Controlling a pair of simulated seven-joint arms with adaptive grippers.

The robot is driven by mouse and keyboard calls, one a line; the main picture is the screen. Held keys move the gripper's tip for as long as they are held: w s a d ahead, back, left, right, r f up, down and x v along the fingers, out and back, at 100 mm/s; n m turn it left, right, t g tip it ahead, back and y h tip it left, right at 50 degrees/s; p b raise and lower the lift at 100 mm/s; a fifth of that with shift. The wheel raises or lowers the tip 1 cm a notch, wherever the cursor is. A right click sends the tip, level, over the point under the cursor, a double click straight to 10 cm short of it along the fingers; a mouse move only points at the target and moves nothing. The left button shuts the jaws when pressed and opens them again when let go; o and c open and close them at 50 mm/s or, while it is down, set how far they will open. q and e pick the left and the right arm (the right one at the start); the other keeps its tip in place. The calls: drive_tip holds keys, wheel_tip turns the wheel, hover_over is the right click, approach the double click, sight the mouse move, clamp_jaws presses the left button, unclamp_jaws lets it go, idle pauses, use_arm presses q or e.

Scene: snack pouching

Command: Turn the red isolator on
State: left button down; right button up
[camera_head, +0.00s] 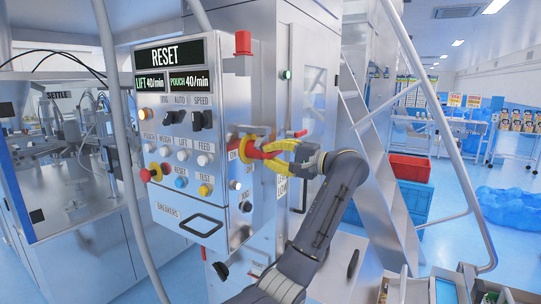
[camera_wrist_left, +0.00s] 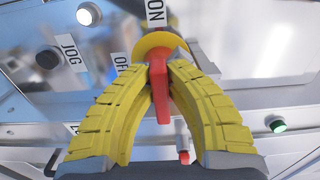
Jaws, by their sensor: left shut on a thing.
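The red isolator has a red handle (camera_wrist_left: 162,95) on a yellow disc (camera_wrist_left: 158,45), on the side of the control cabinet. In the left wrist view, an ON label (camera_wrist_left: 156,12) is above the disc and an OFF label (camera_wrist_left: 121,62) is to its left. The handle lies roughly in line with ON. My left gripper (camera_wrist_left: 160,68) is shut on the red handle, with its yellow fingertips on either side of it. In the head view, the left gripper (camera_head: 266,151) meets the isolator at the cabinet's right side, partly covering it. My right gripper is not in view.
The control panel (camera_head: 178,220) carries several knobs and buttons, with a display (camera_head: 165,55) reading RESET. A red push knob (camera_head: 147,175) sticks out at left. A grey handrail (camera_head: 118,110) crosses in front. Red crates (camera_head: 409,167) and a ladder (camera_head: 362,130) stand to the right.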

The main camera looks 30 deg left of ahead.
use_arm(q)
drive_tip(key=c, duration=1.6)
unclamp_jaws()
drive_tip(key=shift+c, duration=0.2)
drive_tip(key=d, duration=1.2)
drive_tip(key=shift+w, duration=0.25)
